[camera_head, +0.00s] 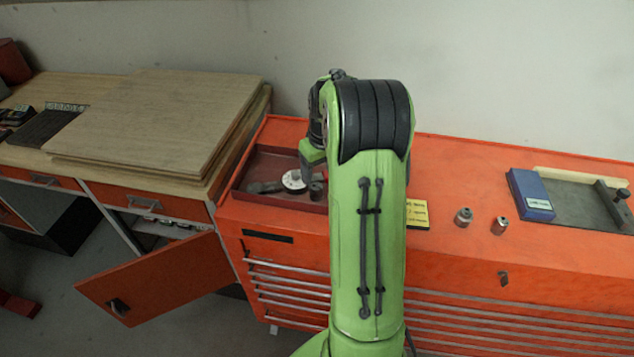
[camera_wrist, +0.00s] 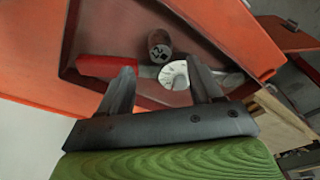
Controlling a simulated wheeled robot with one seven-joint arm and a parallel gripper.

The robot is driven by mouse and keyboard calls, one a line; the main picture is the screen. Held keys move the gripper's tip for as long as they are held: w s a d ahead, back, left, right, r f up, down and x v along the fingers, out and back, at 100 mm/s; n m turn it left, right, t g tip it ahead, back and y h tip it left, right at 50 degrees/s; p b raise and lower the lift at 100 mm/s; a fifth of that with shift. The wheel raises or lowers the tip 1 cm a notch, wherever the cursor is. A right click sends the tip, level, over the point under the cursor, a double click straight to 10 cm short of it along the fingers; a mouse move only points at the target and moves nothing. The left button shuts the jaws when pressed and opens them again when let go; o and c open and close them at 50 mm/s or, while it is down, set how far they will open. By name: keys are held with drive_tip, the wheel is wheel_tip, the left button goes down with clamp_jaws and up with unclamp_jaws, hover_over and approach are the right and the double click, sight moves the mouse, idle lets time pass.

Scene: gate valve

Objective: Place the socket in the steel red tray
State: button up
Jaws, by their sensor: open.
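The red steel tray (camera_head: 278,164) sits on the left end of the orange chest; its wall also shows in the wrist view (camera_wrist: 82,40). A dark metal socket (camera_wrist: 159,44) with a marked end lies in the tray, just beyond my fingertips. In the head view a small dark cylinder (camera_head: 317,190), seemingly this socket, is below my gripper (camera_head: 313,160). In the wrist view my gripper (camera_wrist: 163,70) is open over the tray, with nothing held between its fingers. Two more sockets, one grey (camera_head: 464,216) and one coppery (camera_head: 500,225), stand on the chest top to the right.
The tray also holds a white round dial (camera_wrist: 174,75) and a red-handled tool (camera_wrist: 105,66). My arm hides the chest's middle.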

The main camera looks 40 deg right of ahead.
drive_tip(key=s+a+r+n+t, duration=0.1)
drive_tip(key=s+a+r, duration=0.3)
drive_tip(key=a+r, duration=0.4)
drive_tip(key=s+a+r+t, duration=0.1)
drive_tip(key=s+a+r, duration=0.45)
drive_tip(key=a, duration=0.45)
drive_tip(key=s+a+f+t, duration=0.1)
drive_tip(key=s+a, duration=0.6)
drive_tip(key=s, duration=0.4)
drive_tip(key=shift+n+t, duration=0.3)
drive_tip(key=shift+t, duration=0.1)
drive_tip(key=shift+s, duration=0.15)
